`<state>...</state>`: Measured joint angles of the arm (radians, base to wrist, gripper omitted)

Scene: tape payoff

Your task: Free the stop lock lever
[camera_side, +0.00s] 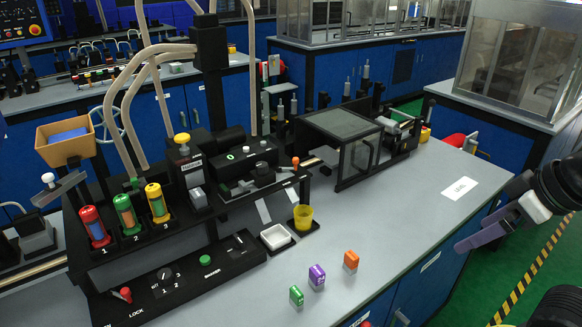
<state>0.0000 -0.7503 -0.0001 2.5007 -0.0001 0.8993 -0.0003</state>
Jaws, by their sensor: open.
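A small red-tipped lever (125,294) stands at the left end of the low black front panel (190,290), beside the printed word LOCK. It appears tilted; its exact setting is too small to tell.
The panel also holds a dial (165,277), a green button (205,260) and another dial (238,240). Red, green and yellow cylinders (126,212) stand behind. Green, purple and orange blocks (317,276), a white dish (277,237) and a yellow cup (303,217) stand right. The table's right is mostly clear.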

